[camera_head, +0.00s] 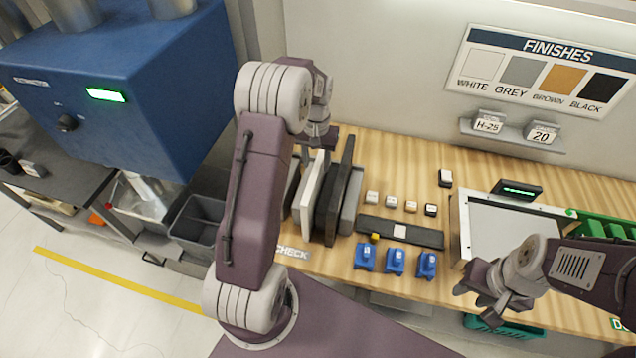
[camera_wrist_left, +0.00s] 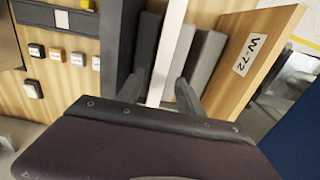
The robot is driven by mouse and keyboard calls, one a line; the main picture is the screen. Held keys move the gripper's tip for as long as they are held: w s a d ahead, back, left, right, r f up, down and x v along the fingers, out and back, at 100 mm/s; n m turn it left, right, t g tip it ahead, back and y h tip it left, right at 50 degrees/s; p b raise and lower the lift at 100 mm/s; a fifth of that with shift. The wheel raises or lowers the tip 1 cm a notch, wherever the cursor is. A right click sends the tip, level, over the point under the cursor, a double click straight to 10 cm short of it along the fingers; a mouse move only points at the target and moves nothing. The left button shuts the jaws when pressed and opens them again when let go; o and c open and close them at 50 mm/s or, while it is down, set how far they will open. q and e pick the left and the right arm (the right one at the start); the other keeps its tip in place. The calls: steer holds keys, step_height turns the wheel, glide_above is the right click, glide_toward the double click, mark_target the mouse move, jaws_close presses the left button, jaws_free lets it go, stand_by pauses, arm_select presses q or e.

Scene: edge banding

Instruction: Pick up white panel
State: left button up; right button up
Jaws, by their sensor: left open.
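The white panel (camera_head: 312,192) stands upright in a row of panels on the wooden bench. In the left wrist view its white edge (camera_wrist_left: 170,45) runs down between the two open fingers of my left gripper (camera_wrist_left: 160,92). The fingers straddle the panel's end, and I cannot tell whether they touch it. In the head view my left gripper (camera_head: 318,142) is over the far end of the row, partly hidden by my arm. My right gripper (camera_head: 474,303) is empty at the bench's right front, its fingers apart.
Dark and grey panels (camera_head: 335,195) stand close on both sides. A wooden board marked W-72 (camera_wrist_left: 250,55) is beside the row. Small blocks (camera_head: 391,202), blue items (camera_head: 396,262) and a framed grey plate (camera_head: 515,235) are to the right. A blue machine (camera_head: 130,100) stands left.

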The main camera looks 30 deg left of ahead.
mark_target(319, 163)
arm_select(q)
steer(key=shift+f, duration=0.35)
steer(key=shift+w+f, duration=0.25)
steer(key=shift+w, duration=0.05)
steer(key=shift+w+f+p, duration=0.2)
steer(key=shift+f+p, duration=0.35)
steer(key=shift+f, duration=0.05)
steer(key=shift+w+f+p, duration=0.15)
steer(key=shift+f+p, duration=0.4)
steer(key=shift+f, duration=0.05)
step_height(319, 163, down, 2)
steer(key=shift+s+f, duration=0.15)
steer(key=shift+f, duration=0.1)
steer(key=shift+s+f, duration=0.1)
steer(key=shift+s, duration=0.05)
steer(key=shift+w+f, duration=0.1)
steer(key=shift+w, duration=0.1)
jaws_close()
arm_select(e)
steer(key=r, duration=0.1)
steer(key=w+r, duration=0.1)
steer(key=shift+r, duration=0.3)
